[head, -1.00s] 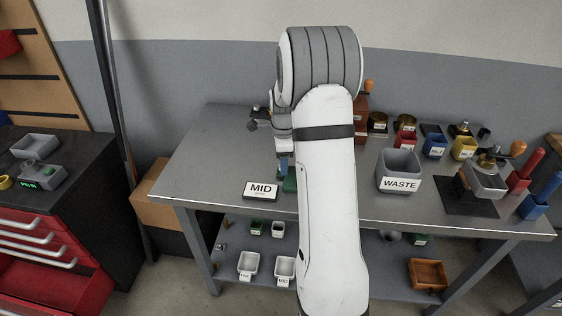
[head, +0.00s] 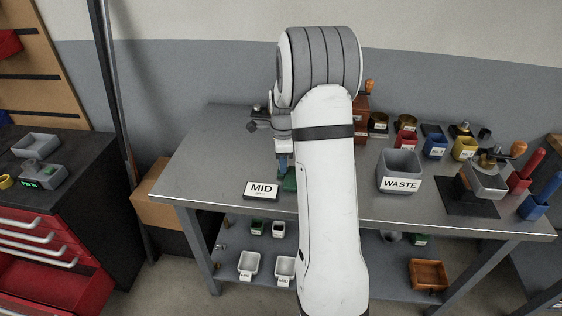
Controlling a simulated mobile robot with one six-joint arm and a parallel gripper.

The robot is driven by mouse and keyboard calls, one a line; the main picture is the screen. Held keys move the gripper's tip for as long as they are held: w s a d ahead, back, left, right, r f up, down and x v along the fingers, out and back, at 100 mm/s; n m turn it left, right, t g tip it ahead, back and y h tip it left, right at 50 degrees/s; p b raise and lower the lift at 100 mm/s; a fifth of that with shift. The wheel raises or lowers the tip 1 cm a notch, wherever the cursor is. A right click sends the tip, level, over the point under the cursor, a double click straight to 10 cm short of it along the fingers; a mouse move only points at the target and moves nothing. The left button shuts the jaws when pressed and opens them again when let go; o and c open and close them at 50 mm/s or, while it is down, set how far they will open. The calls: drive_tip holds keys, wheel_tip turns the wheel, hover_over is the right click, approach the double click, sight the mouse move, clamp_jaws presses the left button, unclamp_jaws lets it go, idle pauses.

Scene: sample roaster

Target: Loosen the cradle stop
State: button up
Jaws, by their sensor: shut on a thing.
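My gripper (head: 284,165) points down over the left half of the grey workbench, just left of my white forearm. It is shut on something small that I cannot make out. A bluish piece shows at its tips, right above a dark green block (head: 289,184) that my arm partly covers. I cannot pick out the cradle stop for certain; my arm hides much of this spot.
A grey WASTE bin (head: 399,172) stands right of my arm. Red (head: 406,138), blue (head: 435,146) and yellow (head: 465,148) cups are behind it. A grey tray with an orange-handled part (head: 487,178) sits at the right.

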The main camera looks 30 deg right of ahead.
drive_tip(key=shift+d, duration=0.2)
drive_tip(key=n, duration=0.3)
drive_tip(key=shift+r, duration=0.1)
drive_tip(key=n, duration=0.3)
drive_tip(key=shift+d+n, duration=0.1)
drive_tip(key=shift+n, duration=0.3)
drive_tip(key=n, duration=0.3)
drive_tip(key=shift+w+n, duration=0.1)
drive_tip(key=shift+n, duration=0.2)
drive_tip(key=n, duration=0.3)
drive_tip(key=shift+r+n+b, duration=0.1)
drive_tip(key=shift+n+b, duration=0.2)
drive_tip(key=n, duration=1.1)
drive_tip(key=shift+n, duration=0.4)
